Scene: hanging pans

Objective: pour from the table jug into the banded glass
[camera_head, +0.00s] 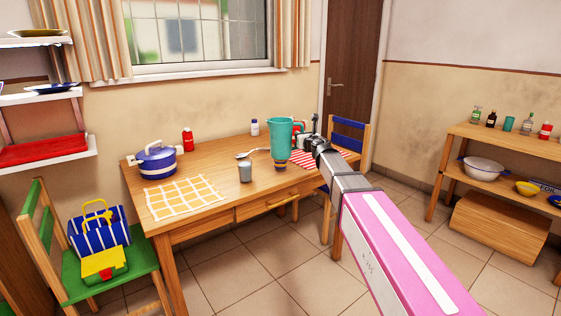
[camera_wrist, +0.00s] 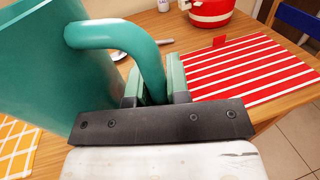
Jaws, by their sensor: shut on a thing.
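The teal jug (camera_head: 280,135) is near the right part of the table, roughly upright in the head view. My gripper (camera_head: 306,141) is shut on its handle, right of the jug body. In the wrist view the jug (camera_wrist: 60,75) fills the left side, and its handle (camera_wrist: 125,36) runs down between the fingers (camera_wrist: 156,92). A glass with blue and yellow bands (camera_head: 280,157) shows directly below the jug in the head view; the jug covers its top. I cannot tell the gap between them. The glass is hidden in the wrist view.
A grey cup (camera_head: 245,172) and a spoon (camera_head: 250,153) are left of the glass. A blue pot (camera_head: 156,160), a yellow checked cloth (camera_head: 183,198), a red bottle (camera_head: 188,140) and a white bottle (camera_head: 255,128) stand farther left or behind. A red striped cloth (camera_wrist: 250,70) and red pot (camera_wrist: 212,12) lie right.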

